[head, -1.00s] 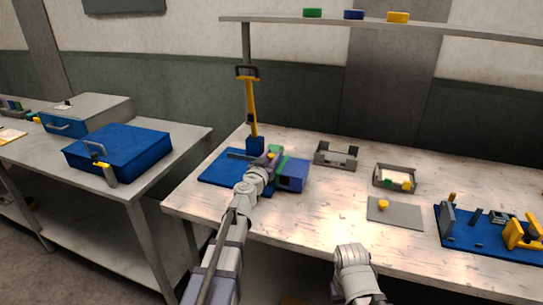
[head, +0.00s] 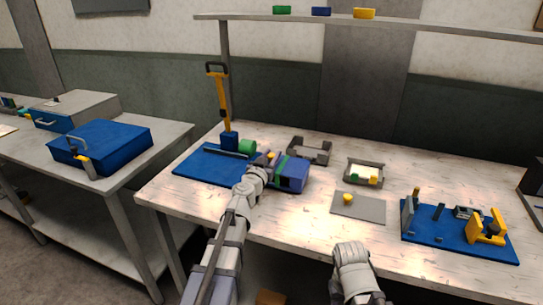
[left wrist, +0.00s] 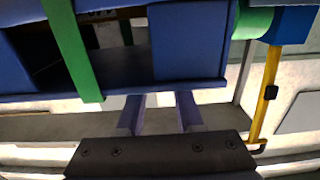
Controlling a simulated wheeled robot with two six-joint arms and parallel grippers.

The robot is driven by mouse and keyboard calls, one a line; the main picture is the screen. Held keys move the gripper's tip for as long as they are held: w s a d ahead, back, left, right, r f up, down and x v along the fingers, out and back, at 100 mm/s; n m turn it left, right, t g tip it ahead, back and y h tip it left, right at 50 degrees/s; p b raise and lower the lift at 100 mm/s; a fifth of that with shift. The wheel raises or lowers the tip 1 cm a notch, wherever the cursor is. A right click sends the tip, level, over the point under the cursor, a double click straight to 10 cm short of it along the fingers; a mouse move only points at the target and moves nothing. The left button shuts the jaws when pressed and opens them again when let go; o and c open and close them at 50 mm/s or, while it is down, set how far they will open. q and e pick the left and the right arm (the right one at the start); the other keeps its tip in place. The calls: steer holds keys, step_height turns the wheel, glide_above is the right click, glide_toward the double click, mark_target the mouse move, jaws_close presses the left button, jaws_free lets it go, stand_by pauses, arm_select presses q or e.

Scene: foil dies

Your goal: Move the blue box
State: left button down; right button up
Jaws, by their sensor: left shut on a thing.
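The blue box (head: 294,175), blue-purple with a green band, is at the right of the blue mat on the wooden bench. My left gripper (head: 268,166) is shut on its left side. In the left wrist view the box (left wrist: 188,45) fills the top, with the green band (left wrist: 68,45) across it and a dark opening at the left. The finger tips (left wrist: 160,105) meet its edge. I cannot tell whether the box touches the bench.
A blue mat (head: 190,165) holds an upright yellow lever (head: 221,100) and a green cylinder (head: 247,146). Grey holders (head: 310,152) stand behind the box. A grey plate (head: 370,209) and a second blue mat (head: 450,240) lie right. A blue case (head: 105,145) sits on the left table.

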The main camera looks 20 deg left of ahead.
arm_select(q)
steer(key=shift+d, duration=0.4)
arm_select(e)
steer(key=shift+d, duration=0.4)
arm_select(q)
steer(key=shift+c, duration=2.4)
jaws_free()
steer(key=shift+s, duration=0.1)
steer(key=s, duration=0.7)
steer(key=shift+s+a, duration=0.3)
steer(key=shift+s, duration=0.05)
